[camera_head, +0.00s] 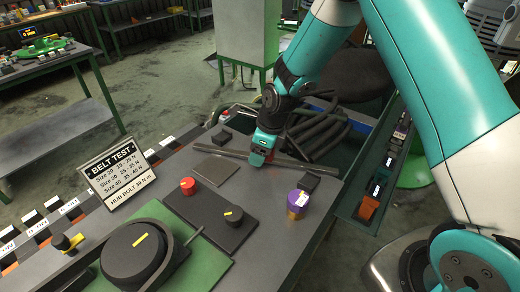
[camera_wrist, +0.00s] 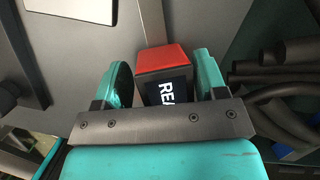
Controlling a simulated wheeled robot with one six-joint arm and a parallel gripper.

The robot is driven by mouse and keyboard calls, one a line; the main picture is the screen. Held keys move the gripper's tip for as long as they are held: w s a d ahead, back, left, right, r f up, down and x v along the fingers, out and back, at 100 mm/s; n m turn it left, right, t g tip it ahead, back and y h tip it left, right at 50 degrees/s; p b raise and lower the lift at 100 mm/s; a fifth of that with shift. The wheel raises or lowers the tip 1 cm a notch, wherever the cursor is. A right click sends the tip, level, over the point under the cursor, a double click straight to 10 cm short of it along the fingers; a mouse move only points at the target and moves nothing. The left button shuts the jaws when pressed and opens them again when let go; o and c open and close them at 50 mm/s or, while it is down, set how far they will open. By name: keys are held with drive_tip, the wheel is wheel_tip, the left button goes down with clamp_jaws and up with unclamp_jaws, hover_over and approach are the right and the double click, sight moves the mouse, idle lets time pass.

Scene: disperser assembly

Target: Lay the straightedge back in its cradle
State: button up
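My gripper (camera_head: 262,157) points down over the bench. In the wrist view its two teal fingers (camera_wrist: 162,80) stand close against both sides of a red-topped block (camera_wrist: 165,58) with a black face reading "REA". This block appears to be the grip of the straightedge; a dark strip (camera_wrist: 151,22) runs on beyond it. In the head view a long thin dark bar (camera_head: 232,152), apparently the straightedge, crosses below the gripper. Two small black blocks, one at the back (camera_head: 222,137) and one at the right (camera_head: 308,182), look like the cradle. Whether the bar touches them is unclear.
A grey plate (camera_head: 216,167), a red knob (camera_head: 188,186), a black dial (camera_head: 234,215) and a purple-and-gold cylinder (camera_head: 297,203) stand on the bench. Dark hoses (camera_head: 325,130) lie beyond its edge. A "BELT TEST" sign (camera_head: 118,172) stands at left.

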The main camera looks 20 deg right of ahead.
drive_tip(key=v, duration=1.3)
drive_tip(key=s+a+r+n, duration=0.2)
drive_tip(key=s+r+n, duration=0.1)
drive_tip(key=s+n, duration=0.5)
drive_tip(key=s+a+r+n+g+y, duration=0.1)
drive_tip(key=s+a+r+n, duration=0.1)
drive_tip(key=s+n, duration=0.7)
drive_tip(key=s+a+r+n, duration=0.2)
drive_tip(key=s+r+n, duration=0.2)
drive_tip(key=s+n, duration=0.5)
drive_tip(key=n+b, duration=0.1)
drive_tip(key=n, duration=0.5)
drive_tip(key=shift+s+a+r+g+y, duration=0.2)
drive_tip(key=shift+s+a+g+y, duration=0.1)
drive_tip(key=shift+a+y, duration=0.1)
drive_tip(key=shift+w, duration=0.1)
